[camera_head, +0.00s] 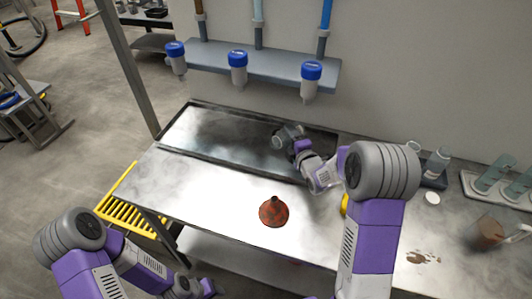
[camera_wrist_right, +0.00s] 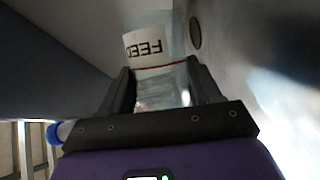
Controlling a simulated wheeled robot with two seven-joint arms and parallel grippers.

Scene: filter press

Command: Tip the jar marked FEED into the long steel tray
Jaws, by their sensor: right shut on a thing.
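The FEED jar (camera_wrist_right: 158,52) is clear, with a white label and a thin red line, between the fingers of my right gripper (camera_wrist_right: 165,90) in the right wrist view. In the head view the jar (camera_head: 284,136) is tipped over, above the long steel tray (camera_head: 215,132) toward its right part. My right gripper (camera_head: 299,144) is shut on it. The jar's mouth and what is in it are not clear. My left arm is low at the left; its gripper (camera_head: 207,287) is at the bottom edge, jaws not readable.
A rusty red funnel (camera_head: 273,212) stands on the steel bench in front of the tray. Blue-capped filter housings (camera_head: 238,68) hang from a grey shelf behind. At right are a white disc (camera_head: 432,198), a brown-filled jar (camera_head: 486,234) and a brown spill (camera_head: 423,257).

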